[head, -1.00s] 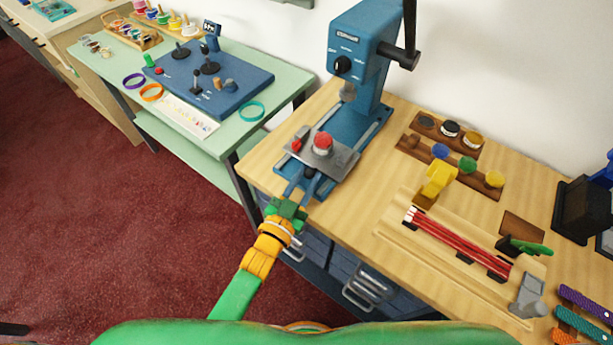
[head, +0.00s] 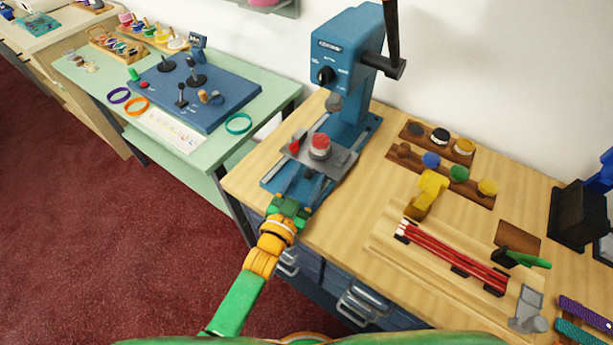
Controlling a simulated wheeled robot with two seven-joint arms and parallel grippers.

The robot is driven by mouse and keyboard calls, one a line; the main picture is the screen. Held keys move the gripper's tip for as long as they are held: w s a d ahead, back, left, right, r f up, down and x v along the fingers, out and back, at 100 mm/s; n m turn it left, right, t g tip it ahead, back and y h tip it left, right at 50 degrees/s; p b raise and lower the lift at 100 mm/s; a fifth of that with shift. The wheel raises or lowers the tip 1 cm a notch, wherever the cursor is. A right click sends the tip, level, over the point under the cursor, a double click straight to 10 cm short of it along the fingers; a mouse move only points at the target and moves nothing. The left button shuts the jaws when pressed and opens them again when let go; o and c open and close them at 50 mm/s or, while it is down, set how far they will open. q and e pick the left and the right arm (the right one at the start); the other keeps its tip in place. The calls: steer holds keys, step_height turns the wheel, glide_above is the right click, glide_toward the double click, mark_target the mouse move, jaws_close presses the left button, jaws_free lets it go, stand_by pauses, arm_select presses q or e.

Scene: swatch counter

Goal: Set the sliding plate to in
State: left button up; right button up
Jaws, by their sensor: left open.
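The sliding plate (head: 336,163) is a grey metal plate on the rails of the blue press (head: 345,60). It sits out in front of the press column, below the spindle. It carries a red-topped round piece (head: 319,146) and a small red clamp (head: 296,142). My left gripper (head: 300,184) is open at the front of the press base, low and just in front of the plate's near edge. Its fingers point toward the plate, and I cannot tell whether they touch it. My right gripper is out of view.
The press lever (head: 391,40) stands up at the right. On the wooden counter (head: 345,225) lie a yellow-handled tool (head: 428,190) and red rods (head: 455,258) in a holder. A green table (head: 85,80) with a blue control board (head: 230,95) stands left.

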arm_select(q)
steer(key=v, duration=0.7)
